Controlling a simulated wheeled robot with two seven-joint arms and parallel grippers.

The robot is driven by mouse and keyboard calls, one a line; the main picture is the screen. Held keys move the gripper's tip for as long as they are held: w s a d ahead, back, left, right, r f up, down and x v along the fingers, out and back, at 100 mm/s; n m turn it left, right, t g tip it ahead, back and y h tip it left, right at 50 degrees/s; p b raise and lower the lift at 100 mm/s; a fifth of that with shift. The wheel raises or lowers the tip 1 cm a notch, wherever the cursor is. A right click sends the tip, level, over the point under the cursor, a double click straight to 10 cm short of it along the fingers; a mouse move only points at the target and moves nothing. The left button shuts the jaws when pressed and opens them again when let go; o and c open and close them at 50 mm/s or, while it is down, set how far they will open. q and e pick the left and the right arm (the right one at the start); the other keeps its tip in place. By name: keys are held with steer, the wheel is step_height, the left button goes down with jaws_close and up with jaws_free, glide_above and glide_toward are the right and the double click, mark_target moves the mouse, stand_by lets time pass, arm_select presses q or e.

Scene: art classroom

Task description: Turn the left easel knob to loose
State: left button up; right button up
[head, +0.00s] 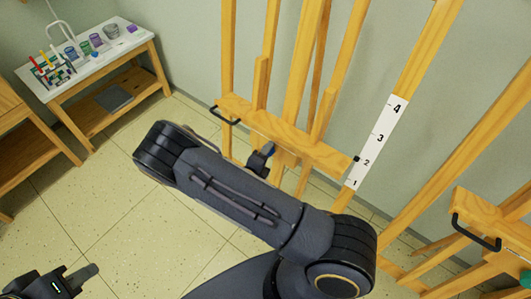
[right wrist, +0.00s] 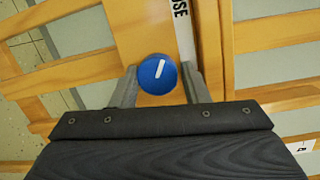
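In the right wrist view a round blue knob (right wrist: 152,82) with a white pointer line sits on a wooden easel post (right wrist: 143,35). The pointer leans slightly right of straight up. A white strip (right wrist: 186,45) beside it ends in the letters "OSE", partly cut off. My right gripper (right wrist: 159,70) has one grey finger on each side of the knob, close against its edges, and appears shut on it.
A white-topped table (head: 120,48) with cups and brushes stands at the upper left. A second easel (head: 480,208) with a black handle stands at the right. A strip numbered 1 to 4 (head: 377,142) is on the easel. Tiled floor (head: 100,190) is clear at the left.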

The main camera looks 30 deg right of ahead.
steer(key=o, duration=0.3)
steer(key=shift+o, duration=0.2)
steer(key=shift+a, duration=0.1)
steer(key=b+v, duration=0.1)
steer(key=v, duration=0.6)
steer(key=shift+s+a, duration=0.25)
steer(key=shift+a, duration=0.05)
